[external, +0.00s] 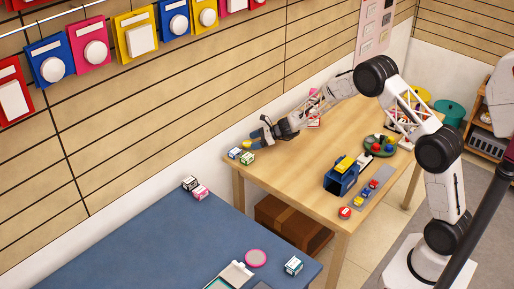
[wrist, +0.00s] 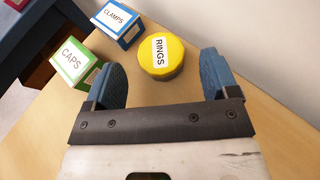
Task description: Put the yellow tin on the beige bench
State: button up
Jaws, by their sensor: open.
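The yellow tin (wrist: 180,68) is round, with a white RINGS label on its lid. It rests on a light wooden table (external: 285,165), the only beige bench-like surface I see. In the external view the tin (external: 247,144) is near the table's back left corner. My gripper (wrist: 162,78) is open, with its two blue fingers spread and pointing toward the tin. The tin appears mostly just beyond and between the fingertips, not clamped. In the external view my gripper (external: 259,133) is low beside the tin; exact contact is unclear.
A blue CLAMPS box (wrist: 118,26) and a green CAPS box (wrist: 73,62) stand left of the tin. A blue-topped table (external: 150,240) is to the left.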

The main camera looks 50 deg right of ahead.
jog(key=v, duration=0.9)
jog(key=shift+r, duration=0.1)
dwell(0.4)
jog(key=s+a+r+n+g+h, duration=0.1)
jog(key=s+a+r+n+g, duration=0.35)
jog(key=s+r, duration=0.8)
jog(key=s+a+r+n+g+h, duration=0.15)
jog(key=s+a+r+n, duration=0.65)
jog(key=s, duration=0.8)
jog(key=s+d+r+n+h, duration=0.1)
jog(key=s+n, duration=0.3)
jog(key=s, duration=0.7)
jog(key=s+d+r+n+h, duration=0.2)
jog(key=s+d+n+h, duration=0.1)
jog(key=s, duration=0.9)
jog(key=s+d+r+n+g+h, duration=0.1)
jog(key=s+d+r+n+h, duration=0.1)
jog(key=s+n, duration=0.5)
jog(key=shift+s+r+h, duration=0.2)
jog(key=shift+s+h, duration=0.45)
jog(key=shift+s, duration=1.85)
